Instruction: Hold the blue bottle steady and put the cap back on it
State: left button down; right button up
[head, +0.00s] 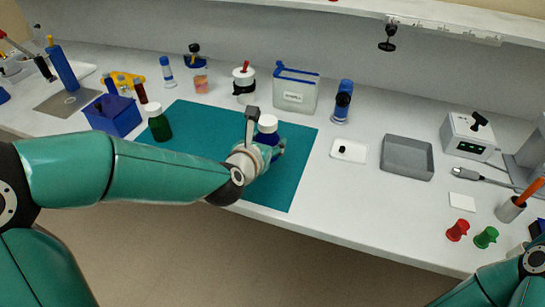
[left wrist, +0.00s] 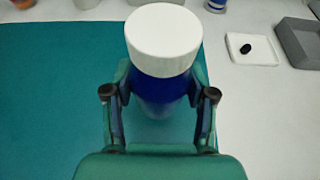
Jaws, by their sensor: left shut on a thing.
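The blue bottle (head: 268,139) stands upright on the teal mat (head: 205,118), near the mat's right part. A wide white cap (head: 267,124) sits on top of it, level as far as I can see; how tightly it is seated I cannot tell. In the left wrist view the cap (left wrist: 164,40) covers the top of the blue bottle (left wrist: 165,92). My left gripper (left wrist: 160,82) is shut on the bottle's body below the cap, one finger on each side. It also shows in the head view (head: 274,150), partly hidden by its own wrist. My right gripper is out of view.
A green bottle with a white cap (head: 160,125) stands at the mat's left edge beside a blue box (head: 112,116). A white dish with a black piece (head: 349,151) and a grey tray (head: 407,158) lie right of the mat. A clear bin (head: 296,92) stands behind.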

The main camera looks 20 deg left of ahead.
pick_arm(q)
jog(key=shift+f+b, duration=0.35)
jog(key=shift+f, duration=1.8)
jog(key=shift+c, duration=1.8)
grip_release()
jog(key=b+v, duration=0.1)
jog(key=v, duration=1.1)
jog(key=shift+b, duration=0.3)
